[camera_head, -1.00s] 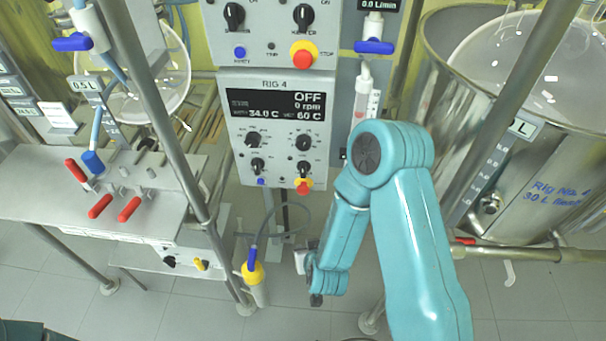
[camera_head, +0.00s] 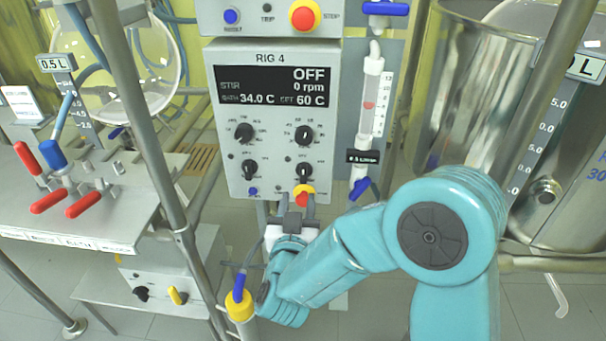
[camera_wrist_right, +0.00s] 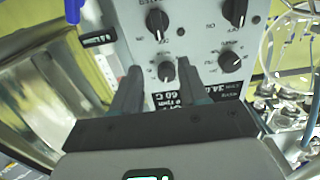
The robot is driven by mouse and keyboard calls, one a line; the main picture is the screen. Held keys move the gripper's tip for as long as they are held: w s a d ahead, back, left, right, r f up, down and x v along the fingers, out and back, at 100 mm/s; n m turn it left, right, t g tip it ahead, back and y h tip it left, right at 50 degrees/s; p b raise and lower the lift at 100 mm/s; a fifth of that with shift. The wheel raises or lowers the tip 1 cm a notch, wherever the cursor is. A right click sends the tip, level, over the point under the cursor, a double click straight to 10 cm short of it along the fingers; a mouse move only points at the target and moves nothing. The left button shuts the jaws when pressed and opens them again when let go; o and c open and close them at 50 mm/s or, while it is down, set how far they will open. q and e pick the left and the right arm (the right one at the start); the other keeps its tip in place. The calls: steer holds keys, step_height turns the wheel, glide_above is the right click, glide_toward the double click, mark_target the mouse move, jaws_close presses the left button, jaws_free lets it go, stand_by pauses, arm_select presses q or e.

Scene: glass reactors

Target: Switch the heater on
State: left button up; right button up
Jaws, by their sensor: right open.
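The Rig 4 control box (camera_head: 222,125) faces me, its display (camera_head: 271,86) reading OFF, 0 rpm, 34.0 C and 60 C. Below the display are an upper right knob (camera_head: 304,135), an upper left knob (camera_head: 244,133), a lower right knob (camera_head: 303,172) and a lower left knob (camera_head: 249,170). Knob labels are too small to read. My right gripper (camera_head: 297,198) is open, in front of the box's lower right edge, by a red-and-yellow button (camera_head: 304,190). In the right wrist view its fingers (camera_wrist_right: 158,85) appear either side of a knob (camera_wrist_right: 166,71); contact is unclear. My left gripper is out of view.
Above, another box shows a blue reset button (camera_head: 231,16) and red stop button (camera_head: 303,15). A flowmeter (camera_head: 371,100) stands right of Rig 4. A steel vessel (camera_head: 470,80) is further right.

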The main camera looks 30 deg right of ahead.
mark_target(303, 169)
steer(key=b+x, duration=0.1)
steer(key=x, duration=1)
steer(key=shift+w+d, duration=0.15)
steer(key=shift+d, duration=0.05)
